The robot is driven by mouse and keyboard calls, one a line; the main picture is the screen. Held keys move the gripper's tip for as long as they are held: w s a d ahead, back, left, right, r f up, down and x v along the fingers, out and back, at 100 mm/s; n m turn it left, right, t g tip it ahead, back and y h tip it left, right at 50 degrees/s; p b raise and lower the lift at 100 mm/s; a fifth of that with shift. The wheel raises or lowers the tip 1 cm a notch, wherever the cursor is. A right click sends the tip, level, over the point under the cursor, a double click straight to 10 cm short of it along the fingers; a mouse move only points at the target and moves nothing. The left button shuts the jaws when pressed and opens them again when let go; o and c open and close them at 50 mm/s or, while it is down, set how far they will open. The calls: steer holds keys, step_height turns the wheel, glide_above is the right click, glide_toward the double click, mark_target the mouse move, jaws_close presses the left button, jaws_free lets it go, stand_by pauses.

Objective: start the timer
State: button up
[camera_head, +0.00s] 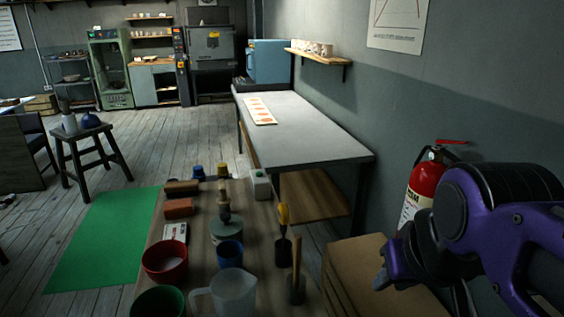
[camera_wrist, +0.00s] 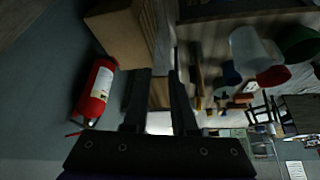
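A small pale box (camera_head: 260,184) with a dark spot on top, possibly the timer, stands at the far right corner of the low wooden table (camera_head: 262,222). It is too small for me to read any button or display. My gripper (camera_head: 385,277) is at the lower right in the head view, well to the right of and nearer than that box. In the wrist view my gripper's two dark fingers (camera_wrist: 158,72) stand apart with nothing between them. I cannot pick out the pale box in the wrist view.
The table holds a red bowl (camera_head: 165,262), a green bowl (camera_head: 158,302), a clear jug (camera_head: 232,292), a blue cup (camera_head: 229,254) and upright tools (camera_head: 296,272). Cardboard boxes (camera_head: 375,280) and a fire extinguisher (camera_head: 423,185) stand near my arm.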

jaws_close()
stand_by(1.4)
